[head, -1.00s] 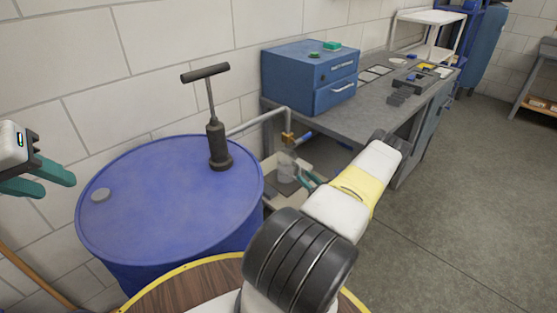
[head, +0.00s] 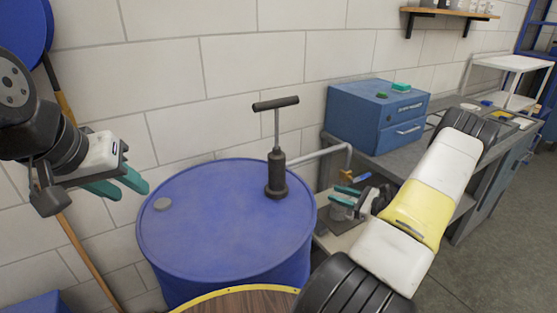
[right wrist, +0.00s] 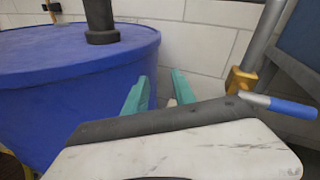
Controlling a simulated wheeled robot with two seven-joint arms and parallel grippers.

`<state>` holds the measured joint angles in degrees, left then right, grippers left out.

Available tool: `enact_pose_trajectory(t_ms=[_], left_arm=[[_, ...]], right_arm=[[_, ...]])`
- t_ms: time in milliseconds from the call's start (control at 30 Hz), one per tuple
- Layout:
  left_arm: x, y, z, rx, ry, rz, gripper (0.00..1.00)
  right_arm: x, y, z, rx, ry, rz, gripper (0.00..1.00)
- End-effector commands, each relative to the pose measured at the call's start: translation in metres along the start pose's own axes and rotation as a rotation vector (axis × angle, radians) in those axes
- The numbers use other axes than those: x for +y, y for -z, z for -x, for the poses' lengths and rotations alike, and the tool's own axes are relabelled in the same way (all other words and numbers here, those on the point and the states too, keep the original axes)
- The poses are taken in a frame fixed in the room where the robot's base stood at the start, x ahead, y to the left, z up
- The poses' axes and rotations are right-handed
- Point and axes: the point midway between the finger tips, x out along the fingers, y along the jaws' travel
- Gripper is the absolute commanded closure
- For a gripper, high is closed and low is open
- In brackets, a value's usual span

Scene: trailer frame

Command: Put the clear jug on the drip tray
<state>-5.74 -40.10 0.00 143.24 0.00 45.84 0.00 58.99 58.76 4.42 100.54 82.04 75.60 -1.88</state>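My left gripper (head: 132,192) is open and empty, left of the drum.
The blue drum (head: 215,225) carries a black hand pump (head: 276,175). A pipe with a brass tap (head: 348,157) and blue lever (right wrist: 292,107) is close to my right gripper. A blue cabinet (head: 360,118) stands on the grey bench. A wooden round top (head: 245,302) is in front.

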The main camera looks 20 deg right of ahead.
Motion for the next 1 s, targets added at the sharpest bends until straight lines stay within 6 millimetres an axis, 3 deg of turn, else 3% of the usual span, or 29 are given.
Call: enact_pose_trajectory(t_ms=[33,200,400,700,1000], left_arm=[[0.000,0.000,0.000,0.000,0.000,0.000,0.64],[0.000,0.000,0.000,0.000,0.000,0.000,0.64],[0.000,0.000,0.000,0.000,0.000,0.000,0.64],[0.000,0.000,0.000,0.000,0.000,0.000,0.64],[0.000,0.000,0.000,0.000,0.000,0.000,0.64]], right_arm=[[0.007,-0.036,-0.017,0.011,-0.099,0.074,0.68],[0.052,-0.129,-0.050,0.055,-0.398,0.315,0.68],[0.115,-0.220,-0.058,0.114,-0.696,0.637,0.68],[0.197,-0.315,-0.022,0.203,-1.014,1.195,0.68],[0.243,-0.371,0.035,0.282,-1.130,1.806,0.68]])
